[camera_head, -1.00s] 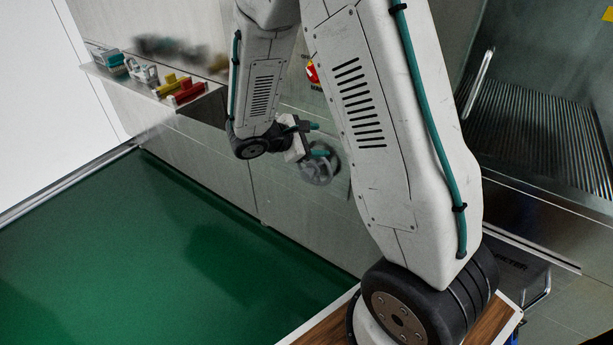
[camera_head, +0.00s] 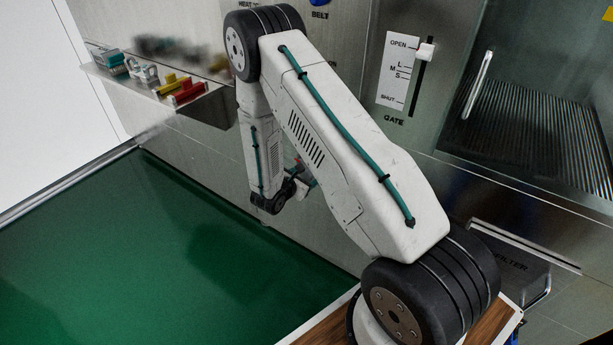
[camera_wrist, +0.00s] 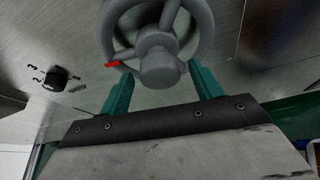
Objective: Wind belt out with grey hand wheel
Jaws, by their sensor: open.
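The grey hand wheel (camera_wrist: 201,38) is at the top of the wrist view, with a round grey hub (camera_wrist: 158,65), spokes and a small red mark (camera_wrist: 112,64) at its left. My gripper (camera_wrist: 160,73) is open, its two teal fingers apart on either side below the hub. The hub appears in line with the gap between them; whether they touch the wheel I cannot tell. In the head view my gripper (camera_head: 302,178) is small and partly behind my arm, near the steel front. The wheel is hidden there. I cannot make out the belt with certainty.
A large green surface (camera_head: 130,260) lies left of my arm. A shelf (camera_head: 95,68) holds teal, white, yellow and red items. A blue knob (camera_head: 320,3) sits above the BELT label. A gate lever (camera_head: 425,52) and a filter drawer (camera_head: 510,265) are at right.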

